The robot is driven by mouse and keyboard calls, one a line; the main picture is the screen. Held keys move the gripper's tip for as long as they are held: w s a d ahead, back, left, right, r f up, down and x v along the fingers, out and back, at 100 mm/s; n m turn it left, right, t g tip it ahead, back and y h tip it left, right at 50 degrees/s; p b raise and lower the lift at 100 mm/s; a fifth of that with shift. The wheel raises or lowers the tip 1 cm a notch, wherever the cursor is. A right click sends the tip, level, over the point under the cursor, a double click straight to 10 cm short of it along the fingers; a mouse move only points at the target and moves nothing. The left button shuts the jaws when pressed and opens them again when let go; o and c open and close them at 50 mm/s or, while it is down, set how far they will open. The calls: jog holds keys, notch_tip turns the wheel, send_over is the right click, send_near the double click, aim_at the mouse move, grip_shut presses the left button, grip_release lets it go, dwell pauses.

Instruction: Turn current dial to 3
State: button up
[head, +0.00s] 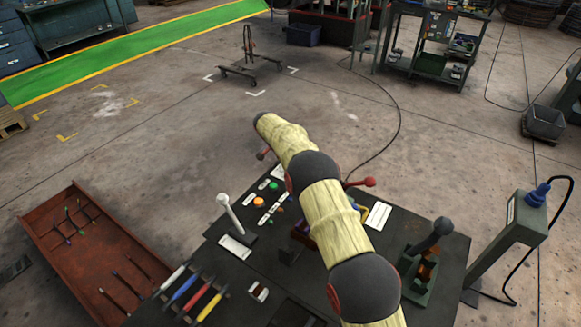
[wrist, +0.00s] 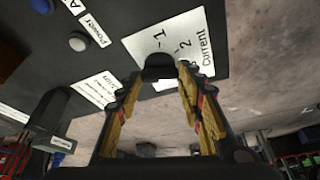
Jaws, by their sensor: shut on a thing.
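In the wrist view, the current dial (wrist: 159,66) is a dark round knob on the dark panel, beside a white label (wrist: 192,42) reading "Current" with the numbers 1 and 2 showing. The rest of the scale, including 3, and the dial's pointer cannot be made out. My gripper (wrist: 158,78) has its yellow-padded fingers shut on the dial, one on either side. In the head view, my pale yellow arm crosses over the console (head: 224,262) and hides the dial and my gripper.
A white-tipped lever (head: 229,213) and green and orange buttons (head: 260,202) stand on the console left of my arm. A dark-knobbed lever (head: 432,236) stands at its right. A rusty tray (head: 72,266) is at the left. The floor beyond the console is largely open.

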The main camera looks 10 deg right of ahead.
dwell(0.3)
jog(key=o, duration=1.2)
jog(key=shift+c, duration=0.2)
jog(key=v, duration=1.2)
jog(key=shift+f, duration=0.1)
